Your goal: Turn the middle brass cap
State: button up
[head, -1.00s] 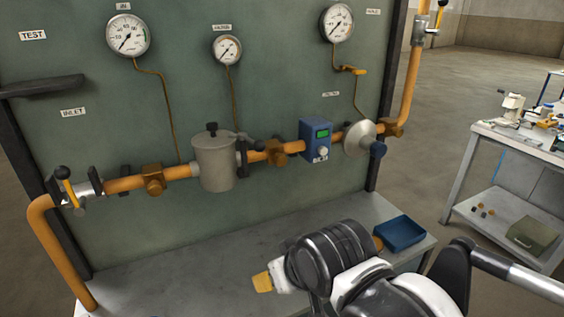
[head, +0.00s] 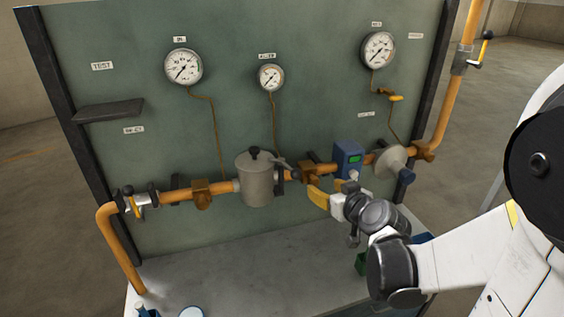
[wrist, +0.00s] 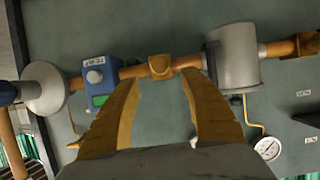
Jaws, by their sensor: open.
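The middle brass cap (head: 309,172) is a brass fitting on the orange pipe, between the grey cylindrical filter and the blue meter box. In the wrist view the cap (wrist: 161,67) appears between and just beyond my fingertips. My gripper (head: 325,187) is open, its two yellow fingers spread and pointing at the cap. In the wrist view the gripper (wrist: 161,82) holds nothing. Whether the fingers touch the cap cannot be told. Another brass fitting (head: 202,194) is left of the filter, and one more (head: 424,150) is at the right end.
The grey filter (head: 256,181) and the blue meter box (head: 348,158) flank the cap closely. A round silver regulator (head: 391,163) is further right. Gauges hang above on the green panel (head: 230,130). The bench top (head: 240,262) below is mostly bare.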

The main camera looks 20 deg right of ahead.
aim_at(315, 183)
jog(key=b+x, duration=0.1)
jog(key=x, duration=0.7)
jog(key=shift+w+f+b, duration=0.1)
jog(key=shift+w+b, duration=0.05)
jog(key=shift+b, duration=0.15)
grip_shut()
